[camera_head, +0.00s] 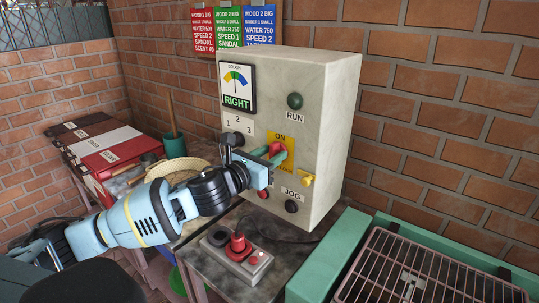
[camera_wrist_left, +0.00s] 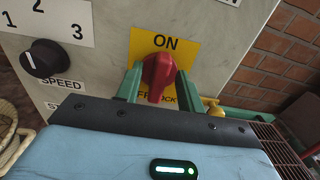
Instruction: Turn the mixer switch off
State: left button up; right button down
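The mixer switch is a red rotary knob (camera_head: 277,147) on a yellow plate (camera_head: 288,142) on the front of the grey control box (camera_head: 325,120). In the left wrist view the red knob (camera_wrist_left: 158,75) sits below the word ON, and its handle hides part of the lower lettering. My left gripper (camera_head: 271,155) is at the plate, its green fingers on either side of the knob. In the left wrist view the fingers (camera_wrist_left: 159,86) stand very close to the knob's sides; whether they press on it I cannot tell. My right gripper is not in view.
A black speed dial (camera_wrist_left: 43,58) is left of the switch, and a yellow padlock (camera_head: 307,180) hangs close on its right. A green RUN button (camera_head: 295,101) is above. A red-topped control (camera_head: 238,246) stands on the table below. A wire rack (camera_head: 420,270) is at lower right.

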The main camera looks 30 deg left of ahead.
pick_arm(q)
grip_shut()
dwell(0.3)
